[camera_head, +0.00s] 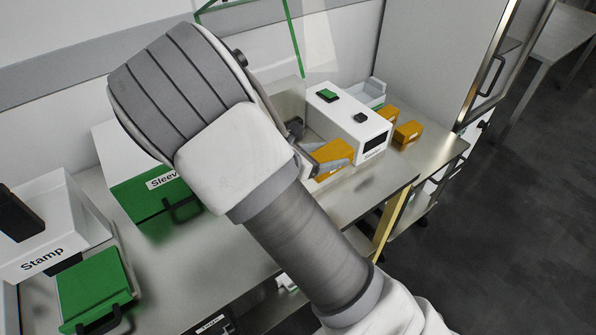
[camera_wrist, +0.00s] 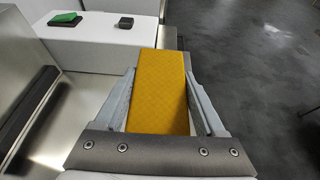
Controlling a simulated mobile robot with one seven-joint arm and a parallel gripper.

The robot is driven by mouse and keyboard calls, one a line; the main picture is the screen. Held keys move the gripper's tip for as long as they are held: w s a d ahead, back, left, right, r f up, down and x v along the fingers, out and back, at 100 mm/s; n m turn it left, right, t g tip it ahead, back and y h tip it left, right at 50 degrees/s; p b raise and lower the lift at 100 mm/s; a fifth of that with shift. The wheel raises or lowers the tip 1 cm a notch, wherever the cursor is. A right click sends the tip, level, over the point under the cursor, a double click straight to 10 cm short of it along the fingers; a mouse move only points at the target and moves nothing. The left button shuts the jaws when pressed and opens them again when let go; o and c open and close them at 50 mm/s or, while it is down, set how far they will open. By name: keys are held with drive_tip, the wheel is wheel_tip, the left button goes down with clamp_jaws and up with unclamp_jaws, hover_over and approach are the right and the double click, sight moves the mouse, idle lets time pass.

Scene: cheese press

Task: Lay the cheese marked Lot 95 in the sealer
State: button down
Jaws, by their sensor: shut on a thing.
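An orange-yellow cheese block (camera_head: 333,160) is between the fingers of my gripper (camera_head: 325,160). In the wrist view the same cheese (camera_wrist: 160,95) fills the space between the two grey fingers of my gripper (camera_wrist: 162,103), one on each side. No lot number on it can be read. I cannot tell whether the cheese touches anything below.
Two other orange blocks (camera_head: 408,132) (camera_head: 391,113) lie on the metal counter right of the white machine. A clear tray (camera_head: 374,90) is behind it. A green-fronted Sleeve box (camera_head: 150,200) and a Stamp machine (camera_head: 62,238) with a green tray stand left. The counter's front edge (camera_head: 400,190) is near.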

drive_tip(key=shift+w+a+r+g+b, duration=0.3)
drive_tip(key=shift+w+a+r+b, duration=0.1)
drive_tip(key=shift+a+b, duration=0.15)
drive_tip(key=shift+w+a, duration=0.15)
drive_tip(key=w+a+f, duration=0.2)
drive_tip(key=w, duration=0.1)
drive_tip(key=w+a+f+b, duration=0.1)
drive_tip(key=w+a+f, duration=0.1)
drive_tip(key=w, duration=0.1)
drive_tip(key=w+a+f, duration=0.2)
drive_tip(key=w, duration=0.1)
drive_tip(key=shift+w+f+b, duration=0.15)
drive_tip(key=shift+f+b, duration=0.05)
drive_tip(key=shift+b, duration=0.15)
drive_tip(key=shift+f+b, duration=0.4)
drive_tip(key=shift+f, duration=1.6)
drive_tip(key=shift+f, duration=0.1)
drive_tip(key=shift+f, duration=0.15)
unclamp_jaws()
